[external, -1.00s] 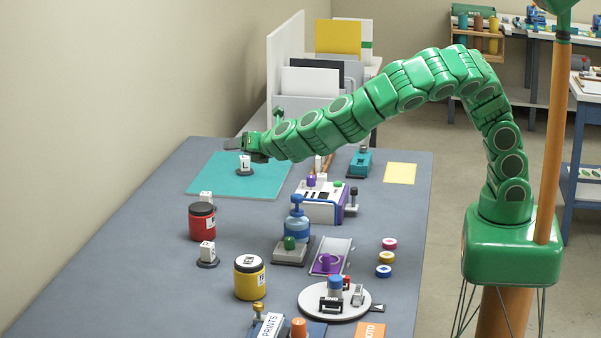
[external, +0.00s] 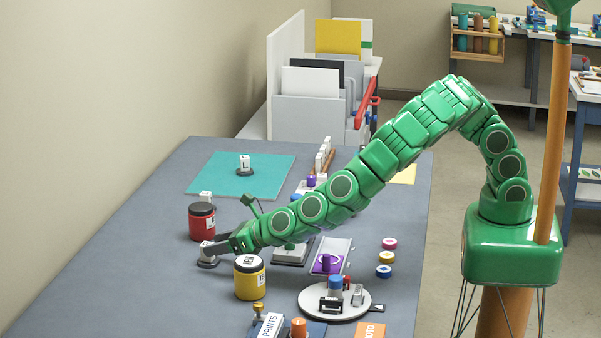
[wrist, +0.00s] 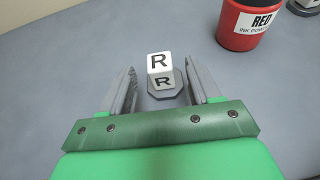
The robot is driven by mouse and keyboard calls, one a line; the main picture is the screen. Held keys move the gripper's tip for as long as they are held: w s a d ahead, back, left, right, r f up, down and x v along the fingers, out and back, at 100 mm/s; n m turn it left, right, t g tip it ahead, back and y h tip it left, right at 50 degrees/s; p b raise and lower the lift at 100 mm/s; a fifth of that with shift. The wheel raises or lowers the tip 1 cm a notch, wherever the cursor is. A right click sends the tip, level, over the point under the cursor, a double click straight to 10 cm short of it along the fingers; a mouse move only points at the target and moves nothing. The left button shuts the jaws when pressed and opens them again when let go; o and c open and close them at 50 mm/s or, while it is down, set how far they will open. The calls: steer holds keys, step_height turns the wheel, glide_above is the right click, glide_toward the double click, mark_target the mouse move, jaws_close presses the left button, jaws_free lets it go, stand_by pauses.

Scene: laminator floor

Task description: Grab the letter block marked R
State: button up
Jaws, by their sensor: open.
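The white letter block marked R (wrist: 160,64) sits upright on a small grey octagonal base (wrist: 165,92) in the wrist view, with an R on its top and front faces. My gripper (wrist: 161,84) is open, with one finger on each side of the base and the block a little ahead between them. Nothing is held. In the external view my gripper (external: 218,247) is low over the left side of the table, at the R block, which it partly hides.
A red ink jar (external: 202,222) stands just behind the block, and a yellow jar (external: 249,279) stands in front of my gripper. Another white block (external: 205,197) is behind the red jar. The L block (external: 244,163) is on the teal mat (external: 210,178). Table left is clear.

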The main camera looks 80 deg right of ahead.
mark_target(201, 247)
steer(key=shift+x, duration=2.2)
steer(key=shift+w+f, duration=0.15)
steer(key=shift+w, duration=0.45)
jaws_close()
